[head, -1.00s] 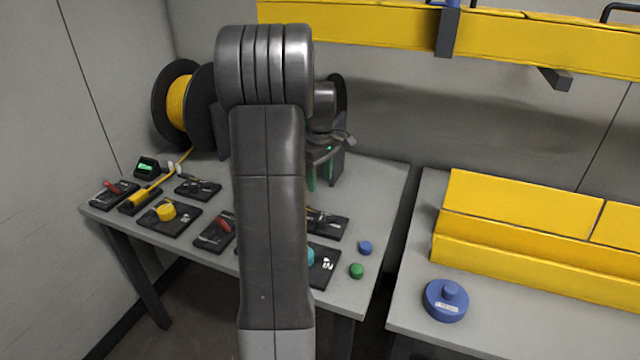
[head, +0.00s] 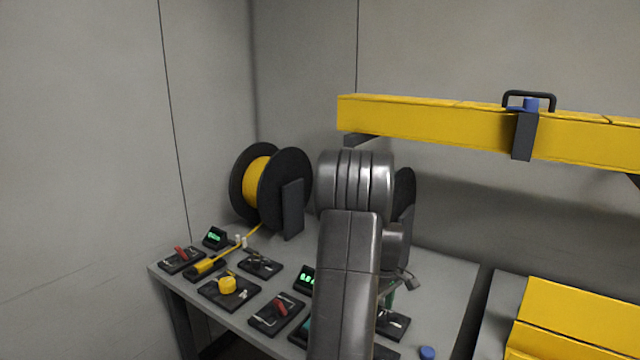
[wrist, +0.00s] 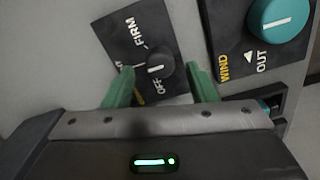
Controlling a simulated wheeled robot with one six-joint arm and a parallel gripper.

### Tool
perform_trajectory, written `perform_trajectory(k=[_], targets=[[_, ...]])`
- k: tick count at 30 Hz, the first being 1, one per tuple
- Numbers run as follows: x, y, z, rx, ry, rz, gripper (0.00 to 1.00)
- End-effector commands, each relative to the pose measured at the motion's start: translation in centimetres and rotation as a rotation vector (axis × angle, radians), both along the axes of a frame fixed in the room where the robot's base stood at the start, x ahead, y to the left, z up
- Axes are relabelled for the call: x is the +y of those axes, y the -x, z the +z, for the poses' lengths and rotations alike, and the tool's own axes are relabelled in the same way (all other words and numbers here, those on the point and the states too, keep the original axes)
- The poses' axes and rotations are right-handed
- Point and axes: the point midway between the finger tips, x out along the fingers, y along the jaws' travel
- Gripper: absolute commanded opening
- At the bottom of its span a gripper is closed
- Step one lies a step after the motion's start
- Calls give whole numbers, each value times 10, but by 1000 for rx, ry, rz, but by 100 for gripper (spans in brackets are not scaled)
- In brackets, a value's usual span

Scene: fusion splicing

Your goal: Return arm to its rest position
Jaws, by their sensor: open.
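My gripper (wrist: 162,85) shows in the wrist view with its two green fingers apart and nothing held between them. A black panel with a small dark knob (wrist: 159,62), marked OFF and FIRM, appears between and beyond the fingertips. I cannot tell whether the fingers touch it. In the head view my raised, bent grey arm (head: 347,280) stands in front of the grey workbench (head: 440,285). It hides most of the gripper; only a bit of green (head: 390,298) shows beside it.
A teal dial (wrist: 282,18) marked WIND and OUT lies right of the gripper. A yellow cable spool (head: 257,182), a yellow knob (head: 227,285) and a red lever (head: 280,307) are left of my arm. A yellow beam (head: 430,122) hangs behind it. A blue button (head: 427,352) is at lower right.

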Motion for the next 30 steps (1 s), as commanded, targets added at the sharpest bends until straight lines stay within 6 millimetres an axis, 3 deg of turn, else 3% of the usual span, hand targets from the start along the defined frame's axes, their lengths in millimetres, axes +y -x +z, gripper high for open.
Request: perform_trajectory(k=[7, 20, 25, 30], targets=[[0, 1, -24, 1, 0, 0, 52], [0, 0, -23, -1, 0, -8, 52], [0, -1, -9, -5, 1, 0, 52], [0, -1, 21, -5, 1, 0, 52]])
